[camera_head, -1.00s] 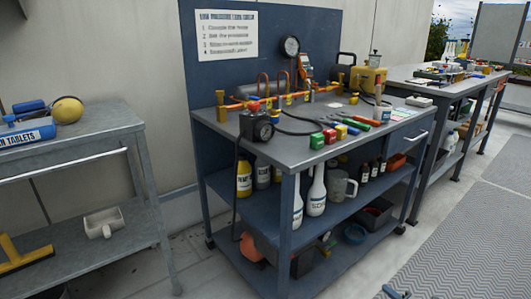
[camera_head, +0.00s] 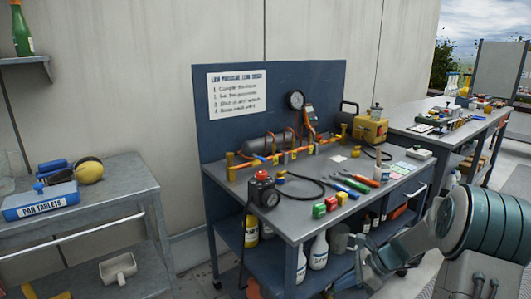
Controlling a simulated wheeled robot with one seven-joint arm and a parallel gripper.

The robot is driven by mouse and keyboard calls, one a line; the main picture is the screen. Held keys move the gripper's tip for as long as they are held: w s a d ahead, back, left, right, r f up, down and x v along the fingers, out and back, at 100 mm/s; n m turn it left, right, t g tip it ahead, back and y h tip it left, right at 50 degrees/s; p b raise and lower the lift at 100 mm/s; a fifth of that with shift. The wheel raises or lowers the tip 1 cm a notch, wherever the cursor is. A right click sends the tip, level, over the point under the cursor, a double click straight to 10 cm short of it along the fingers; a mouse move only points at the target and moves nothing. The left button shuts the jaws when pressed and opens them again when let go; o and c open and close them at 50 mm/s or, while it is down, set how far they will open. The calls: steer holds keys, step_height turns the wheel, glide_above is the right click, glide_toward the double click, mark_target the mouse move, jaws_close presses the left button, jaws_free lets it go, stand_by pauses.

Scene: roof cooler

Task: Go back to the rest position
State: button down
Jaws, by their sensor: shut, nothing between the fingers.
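My gripper (camera_head: 366,272) shows at the lower right, at the end of my grey and teal arm. It is shut and empty. It is in front of the blue workbench (camera_head: 290,225), over its lower front right part in the picture, and touches nothing that I can make out. My arm hides part of the bench's lower shelves and the floor at the right.
The bench carries a pipe manifold (camera_head: 285,153), a black pump with a gauge (camera_head: 263,191), coloured blocks (camera_head: 331,204) and a yellow case (camera_head: 370,129). Another bench (camera_head: 430,118) stands right.

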steer(key=s+a+r+n+h+p, duration=0.2)
steer(key=s+r+n+p, duration=0.3)
steer(key=s+r, duration=0.3)
steer(key=s+a+r+n+h+p, duration=0.2)
steer(key=s+r+n+p, duration=0.4)
steer(key=r, duration=0.7)
steer(key=s+a+r+n+t+h+p, duration=0.1)
steer(key=s+a+r+n+h+p, duration=0.2)
steer(key=s+r+n+p, duration=0.3)
steer(key=s+r+n+h, duration=0.1)
steer(key=s+r+n, duration=0.2)
steer(key=s+r, duration=0.1)
steer(key=shift+r, duration=0.7)
steer(key=shift+w, duration=0.1)
